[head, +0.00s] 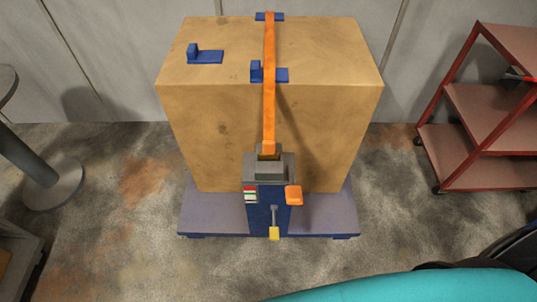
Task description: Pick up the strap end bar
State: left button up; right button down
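A large tan crate (215,135) stands on a blue-grey pallet (215,217). An orange strap (269,105) runs over its top and down its front face into a grey and blue tensioner unit (268,190). An orange block (293,195) sits at the unit's right side. A small yellow piece (274,233) is at the lower end of a thin grey lever on its front. I cannot tell which of these pieces is the strap end bar. Neither of my grippers shows in the head view.
Blue brackets (206,55) sit on the crate top. A red shelf cart (485,110) stands at right, and a grey round-based stand (52,187) at left. A teal curved shape (410,287) covers the bottom right. Floor beside the pallet is clear.

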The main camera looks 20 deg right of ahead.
aim_at(268, 153)
jog(key=k+j, duration=0.1)
jog(key=j, duration=0.25)
jog(key=k+j, duration=0.15)
jog(key=j, duration=0.25)
jog(key=k+j+z, duration=0.1)
jog(key=j, duration=0.25)
jog(key=k+j, duration=0.15)
jog(key=j, duration=0.25)
